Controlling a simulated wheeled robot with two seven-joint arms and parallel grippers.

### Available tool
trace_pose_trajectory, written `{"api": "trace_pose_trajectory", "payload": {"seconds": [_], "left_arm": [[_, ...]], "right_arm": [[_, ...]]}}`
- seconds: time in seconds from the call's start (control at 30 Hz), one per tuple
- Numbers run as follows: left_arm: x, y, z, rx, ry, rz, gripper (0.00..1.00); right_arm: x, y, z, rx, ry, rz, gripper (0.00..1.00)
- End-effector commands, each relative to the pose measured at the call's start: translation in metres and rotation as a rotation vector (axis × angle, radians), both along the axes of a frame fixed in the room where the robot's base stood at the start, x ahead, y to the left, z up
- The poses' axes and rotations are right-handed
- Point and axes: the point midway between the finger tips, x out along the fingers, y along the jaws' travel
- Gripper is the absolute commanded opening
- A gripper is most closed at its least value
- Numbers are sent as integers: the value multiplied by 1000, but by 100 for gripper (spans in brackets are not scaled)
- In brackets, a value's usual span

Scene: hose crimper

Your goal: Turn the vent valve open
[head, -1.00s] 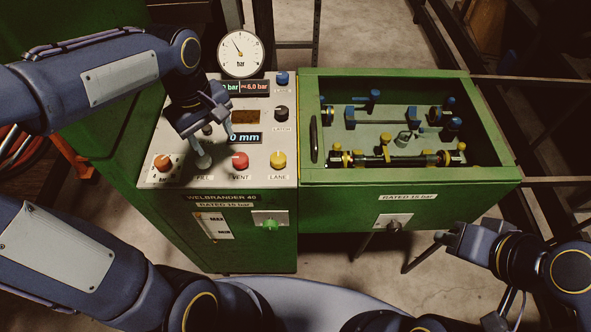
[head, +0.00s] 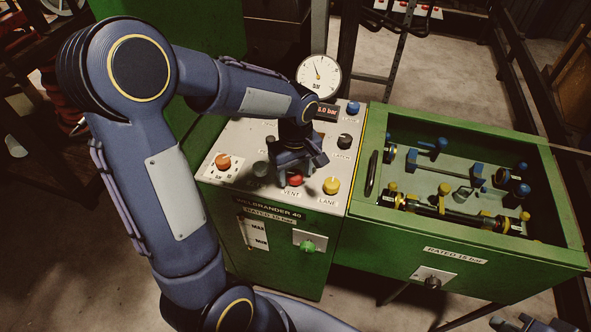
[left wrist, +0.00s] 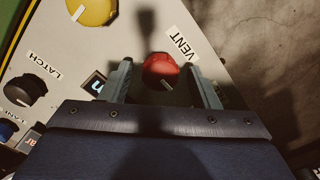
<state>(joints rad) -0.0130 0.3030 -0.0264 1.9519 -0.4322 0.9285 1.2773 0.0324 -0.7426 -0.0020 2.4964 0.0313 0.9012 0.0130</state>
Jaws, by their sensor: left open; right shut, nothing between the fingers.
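The vent valve is a red round knob (head: 295,180) labelled VENT on the front of the sloping panel. My left gripper (head: 298,172) is over it, pointing down, and partly hides it in the head view. In the left wrist view the red knob (left wrist: 161,70) lies between the two open fingers of my left gripper (left wrist: 162,82), with a visible gap on both sides. I cannot tell how far above the panel the fingertips are. Part of my right gripper (head: 520,324) shows at the bottom edge of the head view, shut and empty.
A yellow LANE knob (head: 331,186) is right of the red knob, an orange knob (head: 222,161) far left. A black LATCH knob (head: 345,141) and a blue knob (head: 353,108) sit further back, near the gauge (head: 319,73). The green open-topped box (head: 460,245) stands at the right.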

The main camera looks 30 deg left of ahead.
Motion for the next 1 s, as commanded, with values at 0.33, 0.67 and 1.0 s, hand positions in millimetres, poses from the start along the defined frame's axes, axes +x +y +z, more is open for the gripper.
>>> {"api": "trace_pose_trajectory", "payload": {"seconds": [0.33, 0.67, 1.0], "left_arm": [[0, 0, 0, 0, 0, 0, 24], [0, 0, 0, -1, -1, -18, 11], [0, 0, 0, 0, -1, -200, 11]], "right_arm": [[0, 0, 0, 0, 0, 0, 0], [0, 0, 0, 0, 0, 0, 0], [0, 0, -4, 0, 0, 0, 0]]}}
